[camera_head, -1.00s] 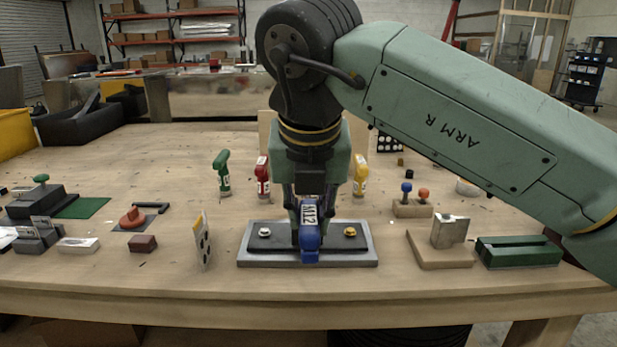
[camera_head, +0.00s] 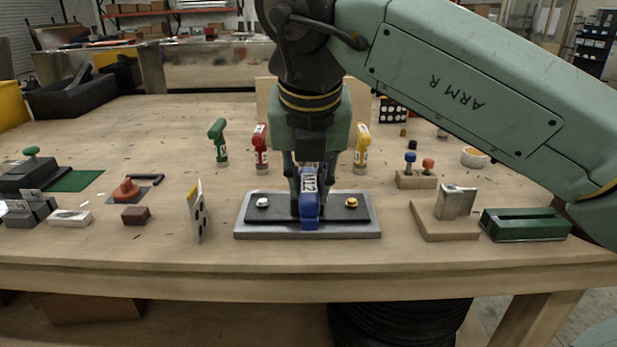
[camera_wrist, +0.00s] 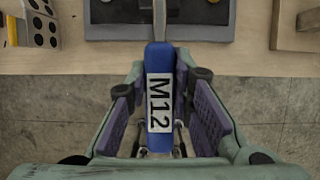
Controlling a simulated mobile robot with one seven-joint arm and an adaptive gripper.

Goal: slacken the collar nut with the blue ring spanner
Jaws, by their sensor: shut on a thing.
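The blue ring spanner (camera_head: 310,208), marked M12, is in my gripper (camera_head: 309,178), which points down over the middle of a grey base plate (camera_head: 262,229). A silver nut (camera_head: 262,202) is left of the spanner and a brass nut (camera_head: 351,202) is right. Neither has the spanner on it. Which nut is the collar nut I cannot tell. The plate's middle is largely hidden by the spanner and fingers.
Green (camera_head: 218,142), red (camera_head: 261,148) and yellow (camera_head: 361,147) tools stand upright behind the plate. A dotted card (camera_head: 197,212) stands left. A wooden block with a metal piece (camera_head: 455,203) and a green slotted block (camera_head: 524,224) are right. The table front is clear.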

